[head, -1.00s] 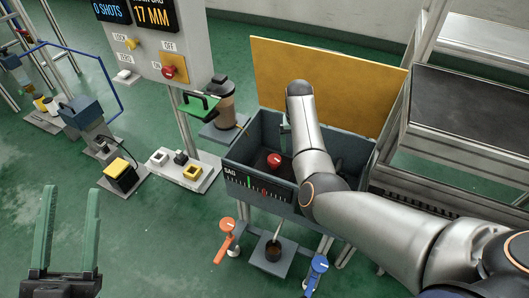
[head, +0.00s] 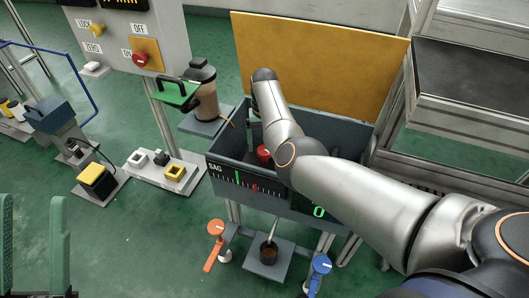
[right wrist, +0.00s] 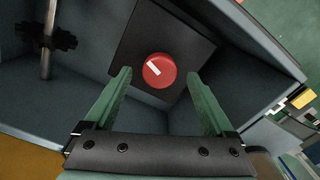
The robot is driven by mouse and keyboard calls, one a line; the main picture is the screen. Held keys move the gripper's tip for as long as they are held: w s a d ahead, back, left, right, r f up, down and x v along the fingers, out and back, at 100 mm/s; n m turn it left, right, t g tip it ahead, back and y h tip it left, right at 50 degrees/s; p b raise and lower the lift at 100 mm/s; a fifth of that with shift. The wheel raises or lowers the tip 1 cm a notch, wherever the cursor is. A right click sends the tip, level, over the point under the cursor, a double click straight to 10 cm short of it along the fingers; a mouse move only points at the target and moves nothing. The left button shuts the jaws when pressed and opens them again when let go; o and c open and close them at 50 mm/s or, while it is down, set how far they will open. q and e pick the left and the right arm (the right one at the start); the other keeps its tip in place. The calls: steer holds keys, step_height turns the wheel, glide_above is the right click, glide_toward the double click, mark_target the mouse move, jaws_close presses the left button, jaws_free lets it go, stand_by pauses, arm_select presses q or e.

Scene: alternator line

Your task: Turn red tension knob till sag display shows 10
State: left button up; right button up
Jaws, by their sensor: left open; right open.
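The red tension knob (head: 263,153) sits inside a grey open box (head: 222,150). In the right wrist view the knob (right wrist: 159,71) is on a dark square plate and bears a white mark. My right gripper (right wrist: 159,76) is open, its green fingers on either side of the knob in the picture, with no visible contact. In the head view my right arm hides this gripper. The SAG scale (head: 248,184) with green and red marks is on the box front. The upper display (head: 120,2) is cut off, so its number is unreadable. My left gripper (head: 33,199) is open and empty at lower left.
A yellow panel (head: 320,62) stands behind the box. A green digit display (head: 319,211) shows 0 on the box front. Orange (head: 215,230) and blue (head: 321,265) handles stand in front. A switch panel (head: 130,35) rises at upper left.

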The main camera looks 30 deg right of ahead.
steer(key=shift+f, duration=0.85)
arm_select(q)
steer(key=shift+d+f, duration=0.1)
steer(key=shift+f, duration=0.45)
arm_select(e)
steer(key=c, duration=1.4)
arm_select(q)
steer(key=shift+r, duration=0.2)
arm_select(e)
steer(key=shift+m, duration=0.3)
